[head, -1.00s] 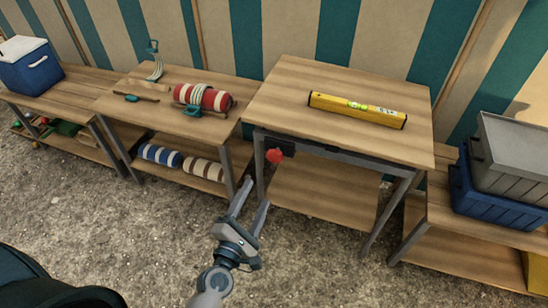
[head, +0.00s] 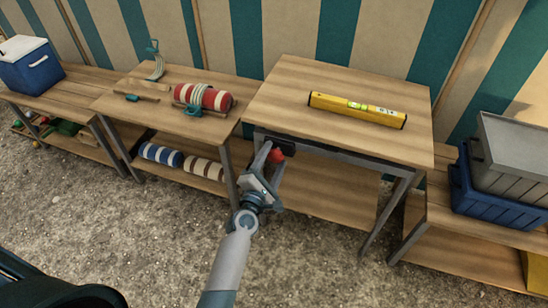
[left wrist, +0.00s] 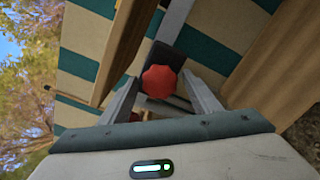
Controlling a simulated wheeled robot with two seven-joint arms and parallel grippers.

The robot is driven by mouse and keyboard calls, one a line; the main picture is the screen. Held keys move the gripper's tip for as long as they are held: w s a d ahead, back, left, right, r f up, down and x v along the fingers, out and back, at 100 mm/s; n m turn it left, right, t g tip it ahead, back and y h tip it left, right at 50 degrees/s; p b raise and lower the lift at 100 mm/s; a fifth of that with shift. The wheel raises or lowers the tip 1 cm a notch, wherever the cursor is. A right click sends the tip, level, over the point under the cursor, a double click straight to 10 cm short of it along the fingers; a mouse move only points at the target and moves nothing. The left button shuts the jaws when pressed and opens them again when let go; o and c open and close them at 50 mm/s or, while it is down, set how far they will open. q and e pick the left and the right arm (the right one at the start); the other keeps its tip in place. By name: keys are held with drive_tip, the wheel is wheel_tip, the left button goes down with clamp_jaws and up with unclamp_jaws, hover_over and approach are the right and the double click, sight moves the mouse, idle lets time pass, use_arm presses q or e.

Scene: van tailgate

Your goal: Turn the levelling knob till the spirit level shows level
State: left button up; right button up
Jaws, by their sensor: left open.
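The yellow spirit level (head: 357,109) lies on the wooden table top (head: 300,90); its bubble is too small to read. The red levelling knob (head: 277,155) sits on a dark bracket under the table's front left edge. It also shows as a lobed red knob in the left wrist view (left wrist: 160,81), in front of the black bracket (left wrist: 166,55). My left gripper (head: 270,158) is open, with its fingers reaching to the knob. In the left wrist view its fingertips (left wrist: 160,85) stand on either side of the knob, with gaps visible. My right gripper is not in view.
A bench on the left holds a red and white roll (head: 203,97) and small tools. A blue cooler (head: 30,65) stands farther left. Blue and grey crates (head: 500,170) stand on the right bench. Gravel ground in front is clear.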

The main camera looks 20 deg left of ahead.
use_arm(q)
drive_tip(key=shift+w, duration=0.3)
drive_tip(key=c, duration=1)
